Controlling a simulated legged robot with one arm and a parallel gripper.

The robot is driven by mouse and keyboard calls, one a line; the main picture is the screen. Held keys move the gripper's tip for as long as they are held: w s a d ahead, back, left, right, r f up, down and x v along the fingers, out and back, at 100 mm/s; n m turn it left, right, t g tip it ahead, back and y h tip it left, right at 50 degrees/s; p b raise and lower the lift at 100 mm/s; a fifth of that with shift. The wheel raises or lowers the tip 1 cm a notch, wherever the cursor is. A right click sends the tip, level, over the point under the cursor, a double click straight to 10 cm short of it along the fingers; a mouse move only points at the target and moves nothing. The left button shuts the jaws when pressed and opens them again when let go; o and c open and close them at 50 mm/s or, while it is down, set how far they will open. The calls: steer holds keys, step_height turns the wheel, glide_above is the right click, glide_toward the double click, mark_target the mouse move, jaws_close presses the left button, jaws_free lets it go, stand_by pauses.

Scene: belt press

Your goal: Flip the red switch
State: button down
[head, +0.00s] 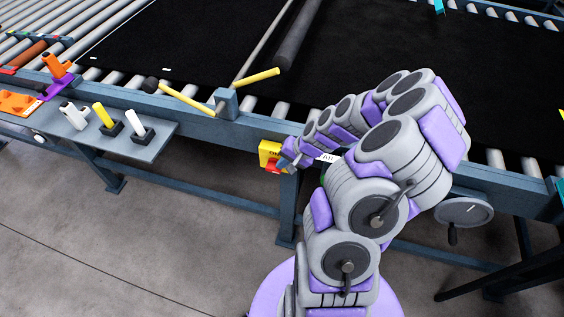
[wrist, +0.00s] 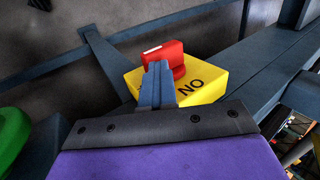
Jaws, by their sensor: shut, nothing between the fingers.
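The red switch (wrist: 163,56) sits on a yellow box with dark lettering (wrist: 205,86). In the head view the yellow box (head: 269,149) is mounted on the blue frame of the belt press, and part of the red switch (head: 272,166) shows low on it. My gripper (head: 284,162) is at the right side of the box in the head view. In the wrist view my gripper (wrist: 157,72) is shut and empty, its blue fingers in front of the red switch and hiding part of it. I cannot tell whether the fingertips touch the switch.
A green round thing (wrist: 12,135) is at the left edge of the wrist view. A blue beam (wrist: 265,75) runs beside the box. A grey side shelf (head: 150,142) holds several handled tools at the left. A handwheel (head: 463,211) is at the right. The floor below is open.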

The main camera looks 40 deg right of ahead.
steer(key=shift+s+f, duration=0.2)
steer(key=shift+s, duration=0.05)
steer(key=p+v, duration=0.2)
steer(key=v, duration=1.5)
steer(key=shift+w+d+r, duration=0.25)
steer(key=shift+d, duration=0.05)
steer(key=shift+a, duration=0.2)
